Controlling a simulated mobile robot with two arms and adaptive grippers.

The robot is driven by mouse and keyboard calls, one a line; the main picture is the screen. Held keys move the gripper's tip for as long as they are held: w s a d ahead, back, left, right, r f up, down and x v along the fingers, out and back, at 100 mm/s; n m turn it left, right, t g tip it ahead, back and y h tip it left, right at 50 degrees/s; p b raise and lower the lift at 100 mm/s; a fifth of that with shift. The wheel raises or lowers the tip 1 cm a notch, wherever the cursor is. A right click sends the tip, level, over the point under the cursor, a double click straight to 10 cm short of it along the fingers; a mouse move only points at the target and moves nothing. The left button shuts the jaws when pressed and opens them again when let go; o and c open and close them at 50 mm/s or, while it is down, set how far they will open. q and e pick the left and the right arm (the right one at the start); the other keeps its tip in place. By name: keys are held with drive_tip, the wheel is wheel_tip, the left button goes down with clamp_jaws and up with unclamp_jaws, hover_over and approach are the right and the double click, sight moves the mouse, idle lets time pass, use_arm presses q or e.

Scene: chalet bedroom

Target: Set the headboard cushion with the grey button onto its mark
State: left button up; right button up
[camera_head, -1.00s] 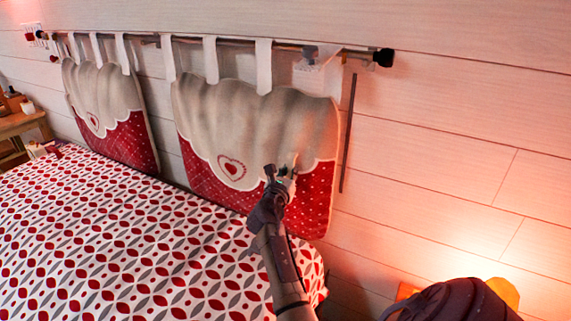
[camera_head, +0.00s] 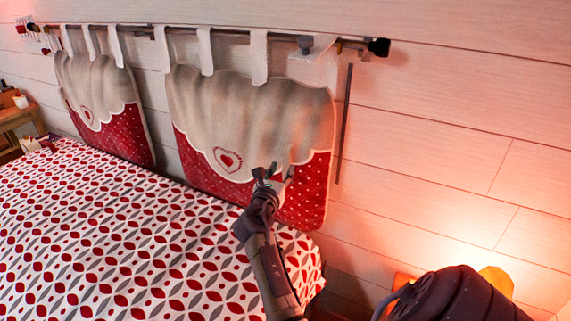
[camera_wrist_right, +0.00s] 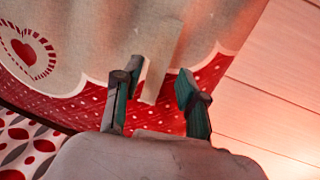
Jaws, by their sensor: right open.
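The near headboard cushion (camera_head: 250,115), beige above with a red dotted lower part and a heart patch, hangs by white tabs from a rod. A small grey button-like piece (camera_head: 305,44) shows at its top right. A dark thin vertical strip (camera_head: 345,125) on the wall, just right of the cushion, may be the mark. My right gripper (camera_head: 272,176) is open before the cushion's lower part. In the right wrist view a narrow beige strap (camera_wrist_right: 160,65) hangs between the open fingers (camera_wrist_right: 155,97), apparently not clamped. My left gripper is not seen.
A second, similar cushion (camera_head: 100,95) hangs farther left on the same rod (camera_head: 225,36). The patterned bed (camera_head: 120,240) lies below the cushions. A glowing lamp (camera_head: 497,282) is at lower right. The pale board wall (camera_head: 450,130) right of the strip is clear.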

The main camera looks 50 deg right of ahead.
drive_tip(key=v, duration=0.6)
drive_tip(key=shift+s+a, duration=0.2)
drive_tip(key=shift+a, duration=0.15)
drive_tip(key=shift+s, duration=0.1)
